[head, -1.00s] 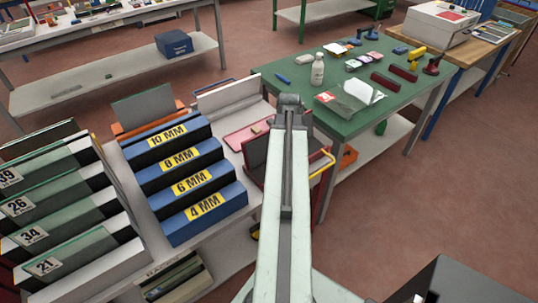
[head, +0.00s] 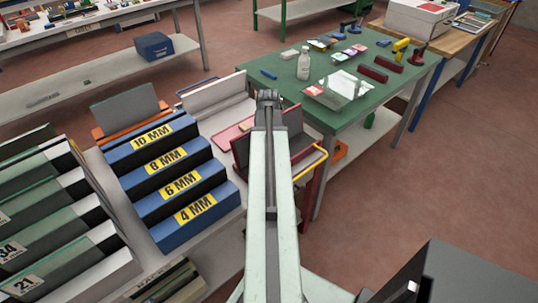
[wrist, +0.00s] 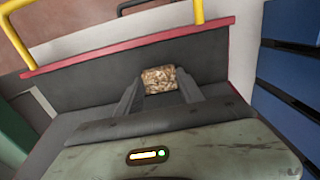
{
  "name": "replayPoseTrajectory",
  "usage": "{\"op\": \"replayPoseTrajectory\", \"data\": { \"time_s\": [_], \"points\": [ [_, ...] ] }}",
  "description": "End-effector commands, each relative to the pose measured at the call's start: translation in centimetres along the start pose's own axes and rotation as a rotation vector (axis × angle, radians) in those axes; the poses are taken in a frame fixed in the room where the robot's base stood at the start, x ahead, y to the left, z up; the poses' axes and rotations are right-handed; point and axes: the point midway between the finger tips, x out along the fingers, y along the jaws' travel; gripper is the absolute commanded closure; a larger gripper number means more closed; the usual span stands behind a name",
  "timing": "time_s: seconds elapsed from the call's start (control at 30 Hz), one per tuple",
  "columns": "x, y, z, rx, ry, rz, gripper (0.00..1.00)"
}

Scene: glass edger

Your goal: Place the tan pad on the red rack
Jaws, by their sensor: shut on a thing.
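The tan pad (wrist: 159,80), a small speckled block, is held between the two fingertips of my gripper (wrist: 160,86) in the wrist view. The red rack (wrist: 130,47) shows there as a red rim over a dark panel with yellow bars above, behind the pad. I cannot tell whether the pad touches the panel. In the head view the red rack (head: 307,163), with its yellow handle, stands at the right end of the pale bench, partly hidden by my arm. My gripper (head: 268,98) is at the arm's far end there, and the pad is hidden.
Blue stepped racks with yellow labels (head: 180,183) stand left of my arm. A green table (head: 400,85) with a bottle (head: 304,64) and tools is beyond. Floor is open at right.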

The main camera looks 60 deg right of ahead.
Motion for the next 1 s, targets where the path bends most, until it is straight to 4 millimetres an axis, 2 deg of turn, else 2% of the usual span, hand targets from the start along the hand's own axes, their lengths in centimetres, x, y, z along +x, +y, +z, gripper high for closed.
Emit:
{"op": "replayPoseTrajectory", "data": {
  "time_s": [0.07, 0.1, 0.17, 0.47, 0.63, 0.77, 1.0],
  "points": [
    [0.4, 0.0, 0.0, 0.000, 0.000, 0.000, 0.93],
    [0.3, 0.0, 0.0, 0.000, 0.000, 0.000, 0.48],
    [0.2, 0.0, 0.0, 0.000, 0.000, 0.000, 0.34],
    [0.2, 0.1, 0.0, 0.001, 0.000, 0.000, 0.34],
    [-0.9, 0.1, 0.1, 0.002, 0.000, 0.000, 0.34],
    [-3.0, 0.1, 0.1, 0.002, 0.000, 0.000, 0.34],
    [-8.4, 0.1, 0.1, 0.003, 0.000, 0.000, 0.34]
  ]
}}
